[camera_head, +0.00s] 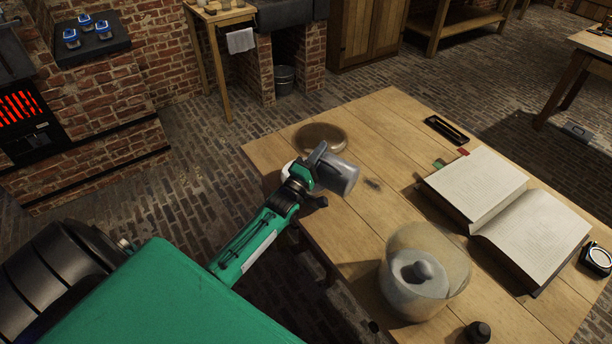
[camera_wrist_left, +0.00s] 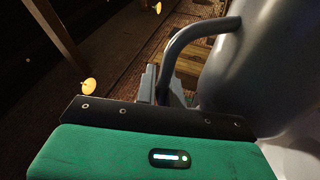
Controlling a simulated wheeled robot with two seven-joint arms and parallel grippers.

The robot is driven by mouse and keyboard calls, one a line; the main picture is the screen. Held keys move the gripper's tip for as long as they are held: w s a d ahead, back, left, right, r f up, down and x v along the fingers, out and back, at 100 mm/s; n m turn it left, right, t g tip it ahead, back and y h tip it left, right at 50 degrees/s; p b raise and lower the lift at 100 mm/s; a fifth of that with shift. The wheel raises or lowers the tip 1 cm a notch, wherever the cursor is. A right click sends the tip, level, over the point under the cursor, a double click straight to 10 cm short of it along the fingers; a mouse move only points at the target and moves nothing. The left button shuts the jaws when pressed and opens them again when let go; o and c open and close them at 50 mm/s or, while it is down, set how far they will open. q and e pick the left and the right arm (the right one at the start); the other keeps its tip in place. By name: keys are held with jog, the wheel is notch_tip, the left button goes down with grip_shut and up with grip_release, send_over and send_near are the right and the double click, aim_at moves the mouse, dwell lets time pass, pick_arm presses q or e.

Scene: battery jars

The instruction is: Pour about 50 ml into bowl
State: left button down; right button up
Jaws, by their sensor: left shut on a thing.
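My left gripper (camera_head: 318,162) is above the left part of the wooden table, shut on a grey jug (camera_head: 340,177). The jug looks tilted over to the right and held clear of the table top. In the left wrist view, its curved handle (camera_wrist_left: 190,42) is at the fingers (camera_wrist_left: 168,88), and its body (camera_wrist_left: 255,70) fills the right side. A round brown dish (camera_head: 322,138) lies behind the gripper. A large clear glass vessel (camera_head: 455,262) stands at the front with a grey piece (camera_head: 420,271) inside. I cannot tell which is the bowl. No liquid stream shows. My right gripper is not in view.
An open book (camera_head: 480,187) lies on the right of the table (camera_head: 385,115). A black tray (camera_head: 446,130) is behind it, a round-faced instrument (camera_head: 598,257) at the right edge. A small dark object (camera_head: 478,331) stands in front of the glass vessel. The table's middle is mostly clear.

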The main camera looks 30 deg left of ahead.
pick_arm(q)
jog(key=shift+a+n, duration=0.2)
jog(key=shift+n, duration=0.1)
jog(key=shift+a+n, duration=0.2)
jog(key=shift+n, duration=0.1)
jog(key=shift+y, duration=0.4)
jog(key=shift+s, duration=0.25)
jog(key=shift+a+n, duration=0.2)
jog(key=shift+n, duration=0.2)
jog(key=shift+a+r+n+t, duration=0.15)
jog(key=shift+a+n+t, duration=0.05)
jog(key=shift+n+t, duration=0.1)
dwell(0.7)
jog(key=shift+d, duration=0.1)
